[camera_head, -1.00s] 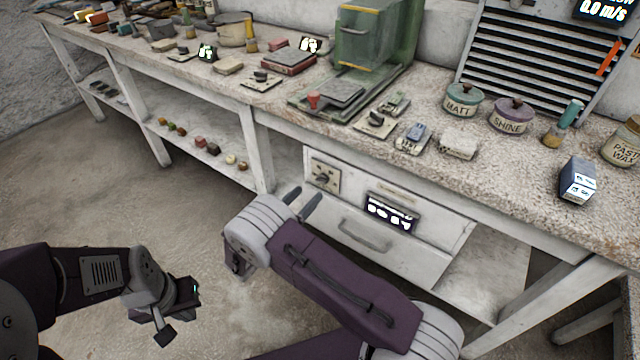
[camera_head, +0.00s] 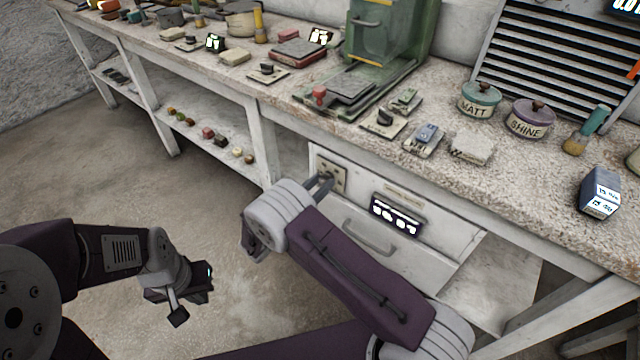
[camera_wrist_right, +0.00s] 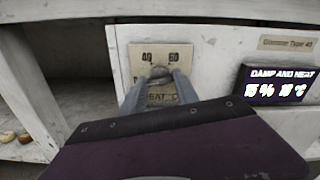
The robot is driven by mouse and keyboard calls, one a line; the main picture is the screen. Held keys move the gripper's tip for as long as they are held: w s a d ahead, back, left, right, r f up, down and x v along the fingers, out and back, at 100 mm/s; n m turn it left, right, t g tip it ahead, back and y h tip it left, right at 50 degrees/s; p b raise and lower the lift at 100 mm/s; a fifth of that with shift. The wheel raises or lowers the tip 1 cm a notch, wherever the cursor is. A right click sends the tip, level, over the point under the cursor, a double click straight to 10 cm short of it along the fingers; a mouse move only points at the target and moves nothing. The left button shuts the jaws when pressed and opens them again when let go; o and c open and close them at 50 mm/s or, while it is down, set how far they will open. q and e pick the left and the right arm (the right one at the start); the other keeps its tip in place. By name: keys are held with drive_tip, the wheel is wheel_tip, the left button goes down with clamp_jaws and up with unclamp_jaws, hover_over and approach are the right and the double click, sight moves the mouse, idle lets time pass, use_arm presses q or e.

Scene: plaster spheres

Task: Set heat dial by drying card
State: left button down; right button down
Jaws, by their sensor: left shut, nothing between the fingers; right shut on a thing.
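The heat dial is a knob on a pale plate (camera_head: 323,163) on the white front panel under the bench. In the right wrist view its plate (camera_wrist_right: 145,60) shows scale numbers at the top and partly hidden heat lettering below. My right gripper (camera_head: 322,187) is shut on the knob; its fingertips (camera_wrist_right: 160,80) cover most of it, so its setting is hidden. A small tan card (camera_wrist_right: 288,44) on the panel reads something like "Glimmer Taper 40". Below it a dark display (camera_wrist_right: 278,85) is headed "DAMP AND HEAT". My left gripper (camera_head: 192,295) is shut and empty over the floor.
A drawer handle (camera_head: 368,240) lies below the display. The bench top above holds a green press (camera_head: 385,40), a MATT jar (camera_head: 480,98), a SHINE jar (camera_head: 530,118) and a blue box (camera_head: 600,192). The floor at left is clear.

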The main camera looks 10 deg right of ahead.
drive_tip(key=m, duration=0.8)
drive_tip(key=m+b, duration=0.1)
drive_tip(key=m, duration=0.2)
drive_tip(key=shift+s+d+f+m, duration=0.1)
drive_tip(key=shift+m, duration=0.2)
drive_tip(key=m+b, duration=1.1)
drive_tip(key=m, duration=0.5)
drive_tip(key=shift+b, duration=0.3)
